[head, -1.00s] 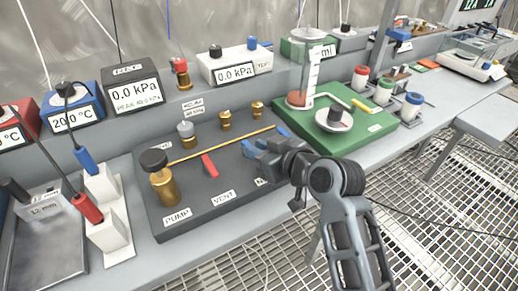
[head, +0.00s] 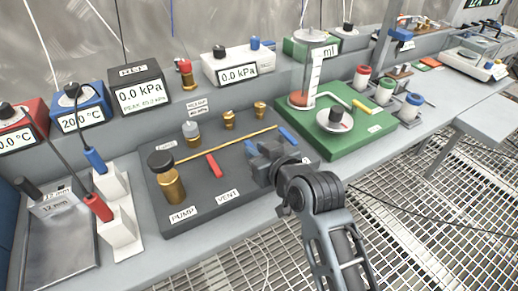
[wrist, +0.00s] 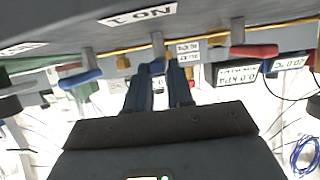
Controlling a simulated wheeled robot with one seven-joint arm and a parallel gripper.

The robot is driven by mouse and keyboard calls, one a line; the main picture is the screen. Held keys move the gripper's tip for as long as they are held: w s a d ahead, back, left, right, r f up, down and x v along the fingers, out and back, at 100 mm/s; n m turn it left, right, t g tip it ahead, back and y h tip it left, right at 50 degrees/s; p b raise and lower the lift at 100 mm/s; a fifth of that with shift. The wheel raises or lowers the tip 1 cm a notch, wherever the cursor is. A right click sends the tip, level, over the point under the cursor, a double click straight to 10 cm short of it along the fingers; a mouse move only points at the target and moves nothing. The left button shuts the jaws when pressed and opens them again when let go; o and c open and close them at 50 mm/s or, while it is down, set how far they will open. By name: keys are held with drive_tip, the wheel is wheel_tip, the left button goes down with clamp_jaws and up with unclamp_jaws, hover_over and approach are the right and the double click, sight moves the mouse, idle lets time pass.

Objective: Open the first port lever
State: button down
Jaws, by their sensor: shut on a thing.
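The dark valve board (head: 205,190) lies on the bench. It carries a red lever (head: 213,166) by the VENT label, and a blue lever (head: 288,135) farther right. My gripper (head: 262,160) is low over the board between these two levers and covers the middle lever in the head view. In the wrist view my gripper (wrist: 161,78) has its fingers close together around the handle of the first port lever, whose grey post (wrist: 157,42) rises beside the fingertips. The handle is mostly hidden by the fingers. The red lever (wrist: 253,50) and blue lever (wrist: 80,77) show either side, apart from my fingers.
A brass pipe (head: 225,145) runs behind the levers. A brass valve with a black knob (head: 160,160) stands at the board's left. A green board (head: 335,140) with a glass cylinder is close on the right. Pressure readouts (head: 238,70) stand behind. Open grating lies in front.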

drive_tip(key=c, duration=1.1)
unclamp_jaws()
drive_tip(key=shift+s, duration=0.1)
drive_tip(key=v, duration=0.7)
drive_tip(key=shift+s+d+r, duration=0.15)
drive_tip(key=shift+s+r, duration=0.05)
drive_tip(key=shift+s, duration=0.05)
